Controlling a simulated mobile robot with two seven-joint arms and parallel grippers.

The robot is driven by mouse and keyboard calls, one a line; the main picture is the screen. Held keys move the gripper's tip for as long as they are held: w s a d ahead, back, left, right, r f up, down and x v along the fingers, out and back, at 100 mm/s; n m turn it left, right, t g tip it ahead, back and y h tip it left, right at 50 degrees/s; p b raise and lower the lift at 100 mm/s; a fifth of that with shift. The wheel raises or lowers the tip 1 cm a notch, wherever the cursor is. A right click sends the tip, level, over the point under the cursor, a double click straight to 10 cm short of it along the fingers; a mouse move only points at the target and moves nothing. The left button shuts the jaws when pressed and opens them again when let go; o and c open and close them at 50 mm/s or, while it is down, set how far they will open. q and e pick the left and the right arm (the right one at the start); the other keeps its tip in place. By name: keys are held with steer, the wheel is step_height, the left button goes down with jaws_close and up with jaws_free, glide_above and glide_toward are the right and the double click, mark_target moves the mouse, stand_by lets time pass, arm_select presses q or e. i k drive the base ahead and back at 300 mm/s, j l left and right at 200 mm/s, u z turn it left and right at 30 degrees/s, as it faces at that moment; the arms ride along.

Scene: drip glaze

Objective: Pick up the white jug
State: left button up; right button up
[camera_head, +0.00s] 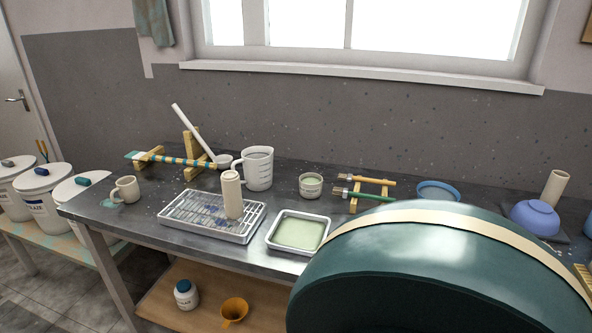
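The white jug (259,168) stands upright at the back middle of the metal table. It has measuring marks on its side and a handle at its left. A cream bottle-shaped piece (232,196) stands in front of it to the left, close to its handle side in the picture. Neither of my grippers is in view, and nothing touches the jug from above. The lower right of the view is blocked by a large form close to the camera.
A white tray with a wire rack (177,222) and a shallow tray of pale green glaze (298,234) lie in front. A ladle (195,132) leans on a wooden stand at the left. A small cup (311,186) stands right of the jug. A mug (126,189) stands far left.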

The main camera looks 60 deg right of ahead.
mark_target(257, 162)
steer(key=z, duration=1.7)
